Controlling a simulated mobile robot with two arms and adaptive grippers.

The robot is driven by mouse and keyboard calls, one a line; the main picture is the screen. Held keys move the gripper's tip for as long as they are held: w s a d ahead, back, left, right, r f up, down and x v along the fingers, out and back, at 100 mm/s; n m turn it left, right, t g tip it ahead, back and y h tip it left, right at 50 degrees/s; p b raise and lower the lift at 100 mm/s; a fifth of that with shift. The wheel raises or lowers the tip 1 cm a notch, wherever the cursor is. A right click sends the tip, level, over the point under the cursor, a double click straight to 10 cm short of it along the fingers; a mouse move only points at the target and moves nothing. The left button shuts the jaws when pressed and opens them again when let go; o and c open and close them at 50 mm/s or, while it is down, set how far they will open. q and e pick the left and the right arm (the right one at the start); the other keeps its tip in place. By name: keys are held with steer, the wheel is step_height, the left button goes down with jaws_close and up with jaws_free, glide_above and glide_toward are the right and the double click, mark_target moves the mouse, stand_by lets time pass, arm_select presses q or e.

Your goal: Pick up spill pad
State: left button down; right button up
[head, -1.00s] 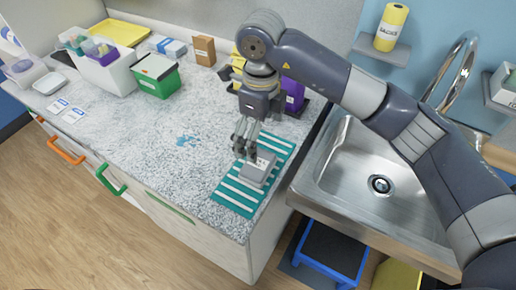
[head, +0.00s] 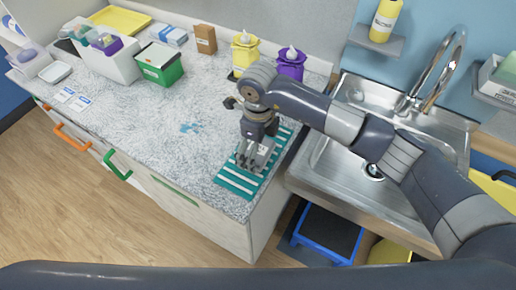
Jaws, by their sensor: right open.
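A small pale grey block, which looks like the spill pad (head: 262,153), lies on a teal and white striped mat (head: 231,184) at the counter's front right corner. My right gripper (head: 251,160) points down right over it, with its fingers open around or just above it. The fingers hide much of the block, and I cannot tell whether they touch it. A blue splash (head: 190,127) lies on the speckled counter to the left. My left gripper is not in view.
A steel sink (head: 330,160) is right of the mat. Yellow (head: 243,56) and purple (head: 290,66) bottles stand behind my right arm. A green box (head: 160,66), a white bin (head: 108,62) and a yellow tray (head: 122,20) are at back left. The middle counter is clear.

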steer(key=c, duration=1)
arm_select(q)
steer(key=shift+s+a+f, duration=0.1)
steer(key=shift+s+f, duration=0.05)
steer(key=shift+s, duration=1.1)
arm_select(e)
steer(key=shift+o, duration=0.2)
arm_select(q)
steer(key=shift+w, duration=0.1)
arm_select(e)
steer(key=shift+r, duration=0.1)
steer(key=shift+r+b, duration=0.45)
step_height(320, 180, up, 2)
steer(key=shift+s+r+b, duration=0.1)
steer(key=shift+r+b, duration=0.1)
steer(key=shift+b, duration=0.6)
arm_select(q)
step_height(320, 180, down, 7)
steer(key=b, duration=0.4)
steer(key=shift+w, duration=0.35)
arm_select(e)
steer(key=s, duration=0.5)
steer(key=s+r, duration=0.1)
steer(key=s, duration=1)
steer(key=shift+r, duration=0.3)
